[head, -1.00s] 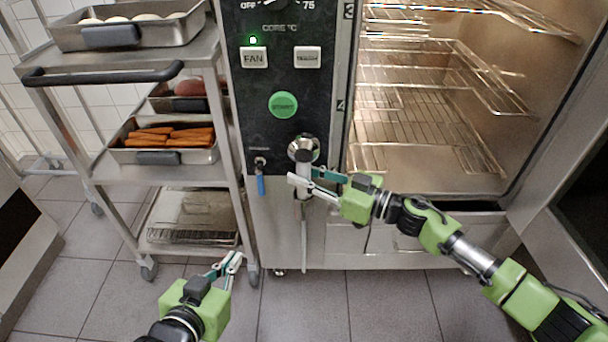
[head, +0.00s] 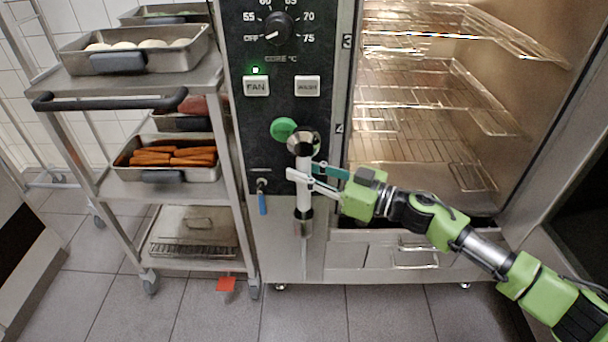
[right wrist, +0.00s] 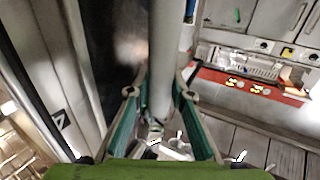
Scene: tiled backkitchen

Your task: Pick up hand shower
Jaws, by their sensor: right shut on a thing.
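The hand shower (head: 304,166) has a chrome head and a white handle with a dark band low down. It stands upright in front of the oven's control panel, its head overlapping the edge of the green button. My right gripper (head: 306,180) reaches in from the right and is shut on the white handle below the head. In the right wrist view the pale handle (right wrist: 162,50) runs between the two fingers of the right gripper (right wrist: 158,95). My left gripper is not in view.
The oven (head: 430,150) stands open at right with empty wire racks. A steel trolley (head: 110,82) with trays of food stands close at left. A small blue-handled valve (head: 262,203) is left of the shower. An orange-red piece (head: 226,284) lies near the trolley's foot.

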